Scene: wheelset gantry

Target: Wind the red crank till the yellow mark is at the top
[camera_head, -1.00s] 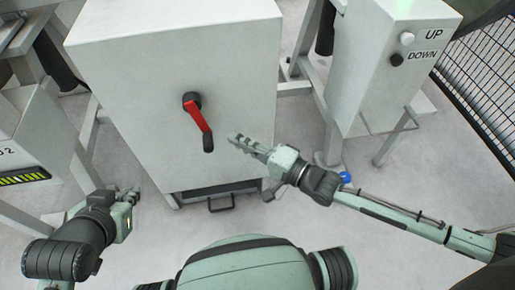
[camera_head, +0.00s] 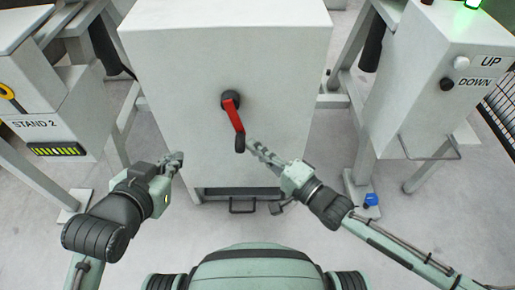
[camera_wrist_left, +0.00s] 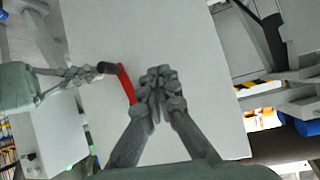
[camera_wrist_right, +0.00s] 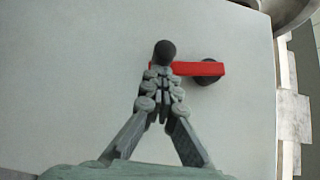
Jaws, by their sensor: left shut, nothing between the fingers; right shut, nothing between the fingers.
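The red crank (camera_head: 235,115) is on the front of the grey cabinet (camera_head: 185,70). Its arm hangs down, slightly right, from a dark hub (camera_head: 230,99) to a black knob (camera_head: 240,143). My right gripper (camera_head: 250,146) is shut and empty, its tips close beside the knob; I cannot tell whether they touch. In the right wrist view the shut fingers (camera_wrist_right: 160,80) are in front of the crank arm (camera_wrist_right: 200,69), near the knob (camera_wrist_right: 165,52). My left gripper (camera_head: 178,160) is shut and empty, left of the crank near the cabinet's lower left. I cannot make out the yellow mark.
A post with UP and DOWN buttons (camera_head: 461,63) and a lit green lamp stands at right. STAND 2 (camera_head: 45,110) is at left. A dark handle (camera_head: 242,207) is low on the cabinet, and a blue object (camera_head: 371,199) lies at right. The cabinet face around the crank is clear.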

